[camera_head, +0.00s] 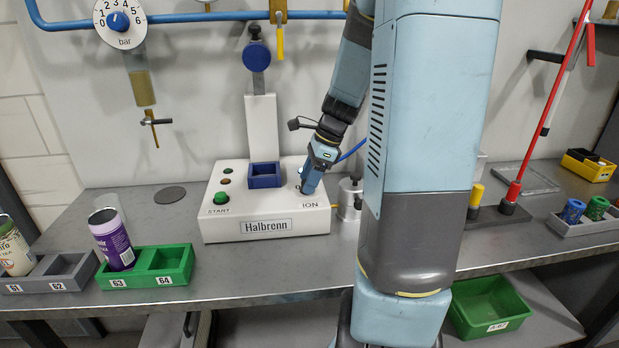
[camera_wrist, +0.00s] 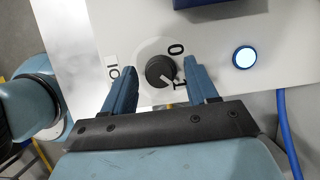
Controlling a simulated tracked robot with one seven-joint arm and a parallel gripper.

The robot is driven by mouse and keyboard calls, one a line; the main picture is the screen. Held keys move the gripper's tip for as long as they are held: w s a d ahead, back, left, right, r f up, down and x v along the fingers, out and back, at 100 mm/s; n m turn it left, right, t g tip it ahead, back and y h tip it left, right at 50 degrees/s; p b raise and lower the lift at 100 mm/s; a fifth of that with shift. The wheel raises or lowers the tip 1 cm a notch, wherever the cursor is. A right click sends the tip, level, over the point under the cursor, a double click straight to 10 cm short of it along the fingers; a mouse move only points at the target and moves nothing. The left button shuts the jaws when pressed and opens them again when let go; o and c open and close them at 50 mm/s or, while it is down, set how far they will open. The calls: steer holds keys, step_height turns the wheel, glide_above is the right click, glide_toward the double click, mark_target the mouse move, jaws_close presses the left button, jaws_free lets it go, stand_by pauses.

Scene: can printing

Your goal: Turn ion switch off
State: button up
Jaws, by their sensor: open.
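The ion switch is a round black knob (camera_wrist: 161,71) on the white Halbrenn box (camera_head: 222,225). In the wrist view a "0" mark is at its upper right and an "I" mark at its lower right. Its pale pointer line appears turned toward the "I". My gripper (camera_wrist: 162,80) is open, with one blue finger on each side of the knob; I cannot tell whether either touches it. In the head view my gripper (camera_head: 309,186) is low over the right end of the box, above the ION label, and hides most of the switch.
A lit, bluish-white round lamp (camera_wrist: 244,57) is right of the knob. A blue square holder (camera_head: 264,182) and a green START button (camera_head: 221,198) are on the box. A metal canister (camera_head: 349,199) stands close on the right. A purple can (camera_head: 112,240) sits in a green tray (camera_head: 177,269).

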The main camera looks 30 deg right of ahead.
steer(key=c, duration=1)
steer(key=shift+c, duration=0.2)
steer(key=shift+n, duration=0.3)
steer(key=n+g, duration=0.1)
steer(key=n, duration=0.2)
steer(key=shift+w+n+g, duration=0.15)
steer(key=shift+n+g, duration=0.15)
steer(key=n+g, duration=0.1)
steer(key=n, duration=0.3)
steer(key=shift+w+n+g, duration=0.15)
steer(key=shift+n+g, duration=0.15)
steer(key=shift+g, duration=0.1)
steer(key=n+g+h, duration=0.1)
steer(key=n, duration=0.3)
steer(key=shift+a+n, duration=0.15)
steer(key=shift+n, duration=0.15)
steer(key=shift+w+n+g+h, duration=0.1)
steer(key=shift+n+g+h, duration=0.25)
steer(key=shift+n, duration=0.8)
steer(key=shift+n+g+h, duration=0.25)
steer(key=shift+n+h, duration=0.2)
steer(key=shift+n, duration=0.7)
